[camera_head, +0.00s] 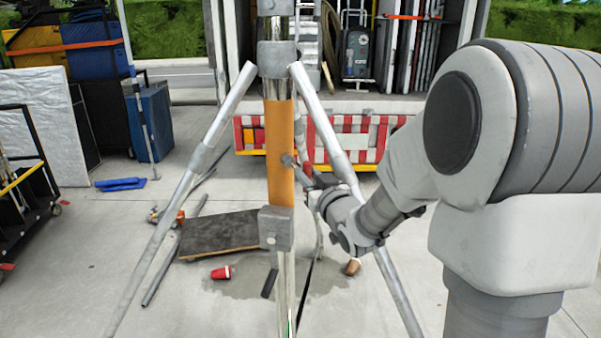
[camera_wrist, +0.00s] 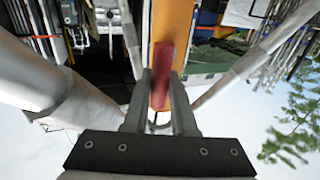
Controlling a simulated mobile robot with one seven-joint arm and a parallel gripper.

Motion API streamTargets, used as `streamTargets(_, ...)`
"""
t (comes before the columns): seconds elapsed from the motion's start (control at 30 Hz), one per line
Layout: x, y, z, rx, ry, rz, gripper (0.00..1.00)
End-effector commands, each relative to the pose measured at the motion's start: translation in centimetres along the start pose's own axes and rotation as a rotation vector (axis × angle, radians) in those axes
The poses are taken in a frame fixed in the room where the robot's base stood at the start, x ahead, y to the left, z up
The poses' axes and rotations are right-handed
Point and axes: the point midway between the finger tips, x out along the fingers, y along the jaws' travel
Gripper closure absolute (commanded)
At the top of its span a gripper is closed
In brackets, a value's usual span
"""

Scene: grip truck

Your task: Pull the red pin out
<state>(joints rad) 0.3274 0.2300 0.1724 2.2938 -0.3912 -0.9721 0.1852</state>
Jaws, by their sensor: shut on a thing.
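The red pin (camera_wrist: 161,78) shows in the wrist view, lying lengthwise between the two fingers of my gripper (camera_wrist: 160,92). My gripper is shut on it. A thin wire loop hangs at the pin's near end. The pin's far end meets or overlaps the orange tube (camera_wrist: 172,22); how deep it sits cannot be seen. In the head view the orange tube (camera_head: 280,145) is part of an upright metal stand, and my gripper (camera_head: 300,168) is at its right side. The red pin cannot be made out there.
Slanted legs (camera_head: 210,150) spread from the stand on both sides. A dark board (camera_head: 220,235), a red cup (camera_head: 221,272) and a brown cup (camera_head: 353,267) lie on the ground. An open truck (camera_head: 350,115) stands behind, with carts and cases at left.

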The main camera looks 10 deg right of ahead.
Motion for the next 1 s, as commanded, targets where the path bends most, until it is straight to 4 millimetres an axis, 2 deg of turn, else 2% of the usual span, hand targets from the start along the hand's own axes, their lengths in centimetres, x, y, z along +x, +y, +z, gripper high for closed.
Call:
streamTargets(0.1, -0.75, 0.12, -0.11, 0.0, 0.005, 0.001, 1.0)
streamTargets(0.37, -0.88, 0.14, -0.06, 0.001, 0.002, 0.002, 1.0)
streamTargets(0.4, -0.88, 0.15, -0.05, 0.001, 0.002, 0.002, 0.73)
streamTargets(0.57, -0.85, 0.13, -0.03, 0.001, 0.002, 0.002, 0.45)
streamTargets(1.0, -0.73, 0.05, 0.01, 0.001, 0.002, 0.001, 0.45)
